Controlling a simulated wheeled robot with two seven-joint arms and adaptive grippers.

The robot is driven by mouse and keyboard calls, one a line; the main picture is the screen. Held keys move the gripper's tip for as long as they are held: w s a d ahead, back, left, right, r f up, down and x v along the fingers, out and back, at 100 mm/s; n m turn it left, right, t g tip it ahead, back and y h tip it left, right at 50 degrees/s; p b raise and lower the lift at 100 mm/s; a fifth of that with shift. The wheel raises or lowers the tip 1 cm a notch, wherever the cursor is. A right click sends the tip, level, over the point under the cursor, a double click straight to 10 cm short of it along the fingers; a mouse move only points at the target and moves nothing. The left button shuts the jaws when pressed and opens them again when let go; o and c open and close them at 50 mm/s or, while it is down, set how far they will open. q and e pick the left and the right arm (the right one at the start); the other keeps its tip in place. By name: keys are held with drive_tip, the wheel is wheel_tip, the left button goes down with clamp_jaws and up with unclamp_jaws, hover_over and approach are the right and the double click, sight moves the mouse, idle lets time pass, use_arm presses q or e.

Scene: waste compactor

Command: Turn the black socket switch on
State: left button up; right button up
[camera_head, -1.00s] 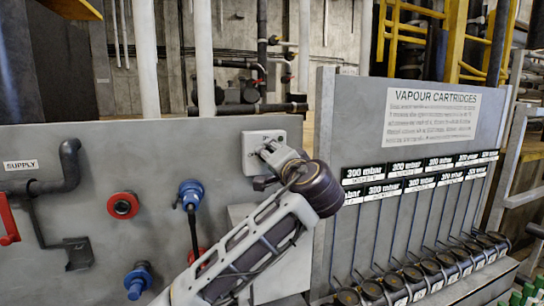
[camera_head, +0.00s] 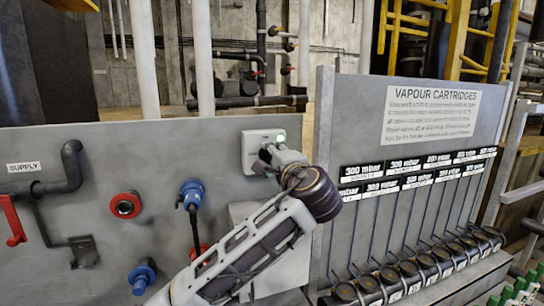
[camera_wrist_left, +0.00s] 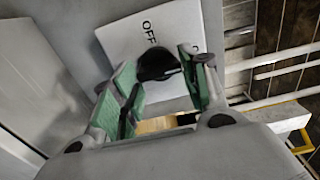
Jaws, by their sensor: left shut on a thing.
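My right gripper is not in view.
Blue sockets (camera_head: 192,193), a red ring fitting (camera_head: 125,205), a red lever (camera_head: 12,222) and a dark supply pipe (camera_head: 65,178) stick out from the panel on the left. A rack of vapour cartridges (camera_head: 423,270) stands to the right.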

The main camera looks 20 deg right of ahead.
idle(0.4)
use_arm(q)
drive_tip(key=o, duration=1)
drive_tip(key=shift+d, duration=0.1)
drive_tip(key=s, duration=1.2)
drive_tip(key=shift+d, duration=0.2)
